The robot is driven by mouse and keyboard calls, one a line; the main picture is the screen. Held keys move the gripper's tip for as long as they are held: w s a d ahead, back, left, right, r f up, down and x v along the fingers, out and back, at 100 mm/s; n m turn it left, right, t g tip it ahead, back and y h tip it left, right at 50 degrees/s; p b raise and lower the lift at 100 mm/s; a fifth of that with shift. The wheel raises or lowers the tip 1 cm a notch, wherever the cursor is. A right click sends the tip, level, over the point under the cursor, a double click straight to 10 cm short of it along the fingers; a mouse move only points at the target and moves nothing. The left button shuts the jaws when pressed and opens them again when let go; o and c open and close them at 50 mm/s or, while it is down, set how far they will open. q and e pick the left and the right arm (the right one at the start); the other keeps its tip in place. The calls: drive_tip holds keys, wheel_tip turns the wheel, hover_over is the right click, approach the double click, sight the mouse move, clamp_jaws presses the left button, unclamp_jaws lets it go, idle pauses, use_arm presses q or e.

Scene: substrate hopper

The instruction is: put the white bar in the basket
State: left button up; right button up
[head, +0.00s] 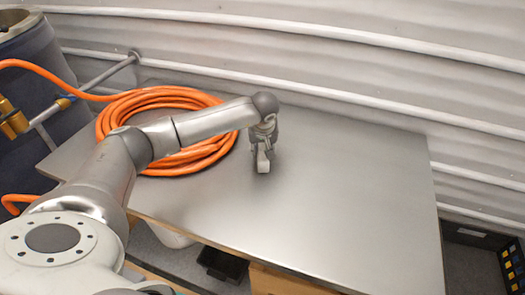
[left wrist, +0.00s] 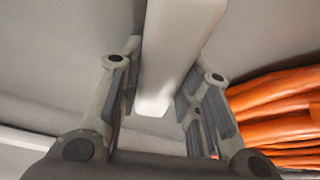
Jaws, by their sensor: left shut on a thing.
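The white bar (left wrist: 175,50) runs between the two fingers of my left gripper (left wrist: 165,85) in the left wrist view and extends past them out of the top of the picture. In the head view my left gripper (head: 263,152) points down over the middle-back of the grey table, shut on the bar. Only a small pale end of the bar (head: 262,163) shows there. I cannot tell whether the bar touches the table. I cannot make out a basket in either view. My right gripper is not in view.
A coiled orange hose (head: 215,155) lies on the left of the table (head: 340,200), beside my left arm. The table's middle and right are bare. A corrugated wall (head: 350,60) stands behind. Below the front edge are a black box (head: 222,263) and a white container (head: 170,236).

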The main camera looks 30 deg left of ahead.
use_arm(q)
clamp_jaws()
drive_tip(key=shift+r, duration=0.15)
